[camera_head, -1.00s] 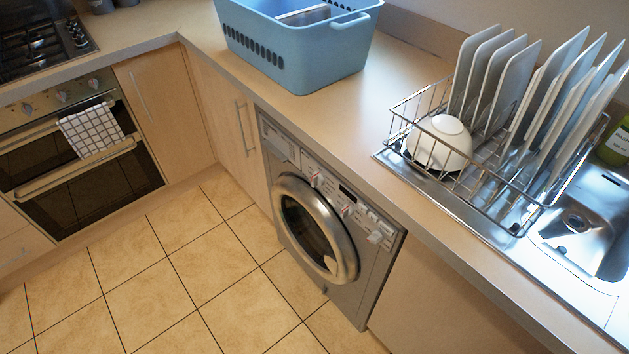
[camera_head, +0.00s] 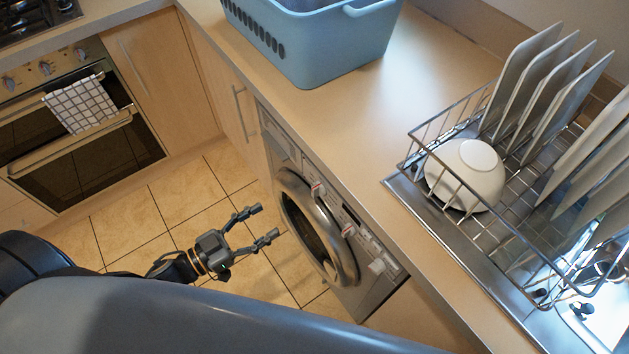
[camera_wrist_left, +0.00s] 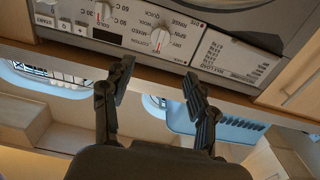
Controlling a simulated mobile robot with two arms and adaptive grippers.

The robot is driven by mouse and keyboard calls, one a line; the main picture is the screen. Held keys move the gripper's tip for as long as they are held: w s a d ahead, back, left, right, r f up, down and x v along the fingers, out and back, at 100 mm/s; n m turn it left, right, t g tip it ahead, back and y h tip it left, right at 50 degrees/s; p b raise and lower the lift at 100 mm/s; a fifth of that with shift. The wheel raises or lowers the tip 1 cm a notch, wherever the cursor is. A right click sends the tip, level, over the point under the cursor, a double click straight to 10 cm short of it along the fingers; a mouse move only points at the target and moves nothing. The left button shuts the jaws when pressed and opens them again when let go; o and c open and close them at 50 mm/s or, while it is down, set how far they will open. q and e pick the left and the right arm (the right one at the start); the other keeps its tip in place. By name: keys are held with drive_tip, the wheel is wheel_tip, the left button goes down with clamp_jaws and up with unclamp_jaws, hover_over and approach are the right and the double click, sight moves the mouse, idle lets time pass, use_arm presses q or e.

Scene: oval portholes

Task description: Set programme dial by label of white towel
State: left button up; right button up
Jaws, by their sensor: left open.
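The washing machine (camera_head: 322,215) stands under the counter, its round door shut. Its programme dial (camera_head: 318,189) is near the panel's left part; in the left wrist view the dial (camera_wrist_left: 159,38) appears upside down, with a red mark and words such as COTTON, MIXED, SPIN and QUICK around it. A temperature dial (camera_wrist_left: 103,11) is to its left there. My left gripper (camera_head: 265,222) is open and empty in front of the machine, apart from it; its fingertips (camera_wrist_left: 158,72) appear below the programme dial. I cannot make out a plain white towel or its label. My right gripper is out of view.
A blue basket (camera_head: 315,50) stands on the counter; its contents are mostly cut off. A checked cloth (camera_head: 80,104) hangs on the oven handle. A dish rack (camera_head: 450,195) with plates and a bowl (camera_head: 465,174) is at right. The tiled floor is clear.

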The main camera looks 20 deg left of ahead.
sight(312, 192)
use_arm(q)
drive_tip(key=p+x, duration=0.1)
drive_tip(key=x, duration=1)
drive_tip(key=shift+w+d, duration=0.3)
drive_tip(key=shift+w+d+p, duration=0.3)
drive_tip(key=shift+w+d, duration=0.05)
drive_tip(key=shift+w, duration=0.1)
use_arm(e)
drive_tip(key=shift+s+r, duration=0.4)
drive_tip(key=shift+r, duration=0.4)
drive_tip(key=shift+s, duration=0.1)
use_arm(q)
drive_tip(key=shift+c, duration=1)
drive_tip(key=c, duration=0.9)
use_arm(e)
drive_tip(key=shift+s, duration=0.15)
